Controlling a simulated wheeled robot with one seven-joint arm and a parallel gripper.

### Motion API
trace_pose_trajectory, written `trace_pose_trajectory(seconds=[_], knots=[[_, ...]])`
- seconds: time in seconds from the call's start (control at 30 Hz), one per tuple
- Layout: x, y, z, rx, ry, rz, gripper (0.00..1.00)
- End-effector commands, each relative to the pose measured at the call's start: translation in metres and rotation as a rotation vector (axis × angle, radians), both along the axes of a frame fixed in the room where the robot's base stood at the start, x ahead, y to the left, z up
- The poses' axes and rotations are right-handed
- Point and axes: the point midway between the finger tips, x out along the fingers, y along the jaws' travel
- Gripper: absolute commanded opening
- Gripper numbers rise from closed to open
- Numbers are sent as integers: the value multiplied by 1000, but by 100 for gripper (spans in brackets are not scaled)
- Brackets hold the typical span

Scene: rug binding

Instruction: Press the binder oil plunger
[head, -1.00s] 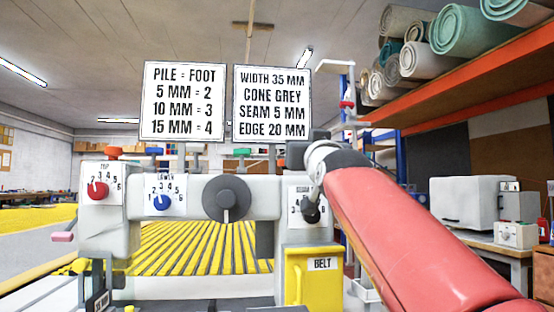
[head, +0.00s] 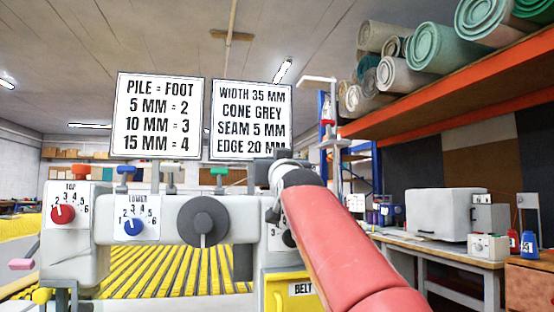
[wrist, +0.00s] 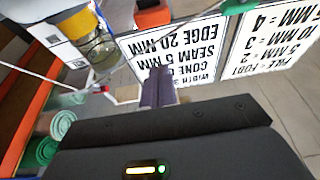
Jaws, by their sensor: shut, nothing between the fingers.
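My gripper (wrist: 158,80) is shut and empty, its dark fingers pointing up the wrist view toward the sign boards, which appear upside down there. In the head view my red arm hides most of it. A clear glass cup with a yellow top (wrist: 98,45) is left of the fingers in the wrist view, apart from them. A red-orange cap (wrist: 152,14) is beyond the fingertips. I cannot tell which part is the oil plunger. The binder (head: 160,215) carries a red dial (head: 62,214), a blue dial (head: 133,226) and a large grey knob (head: 203,221).
Two sign boards (head: 157,115) (head: 251,120) stand above the binder. A yellow BELT box (head: 285,290) sits at its lower right, partly behind my arm. Rolled rugs (head: 455,40) lie on an orange shelf (head: 460,85). A bench (head: 440,248) with equipment stands at the right.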

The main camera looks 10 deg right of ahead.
Motion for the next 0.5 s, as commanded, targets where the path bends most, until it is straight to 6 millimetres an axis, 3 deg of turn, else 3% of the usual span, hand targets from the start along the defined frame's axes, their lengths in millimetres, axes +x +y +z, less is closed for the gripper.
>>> trace_pose_trajectory(seconds=[0.17, 0.3, 0.5], knots=[[31, 0, 14, 0, 1, 0, 0], [30, -1, -12, 1, 1, -1, 0], [30, -1, -28, 0, 0, -1, 0]])
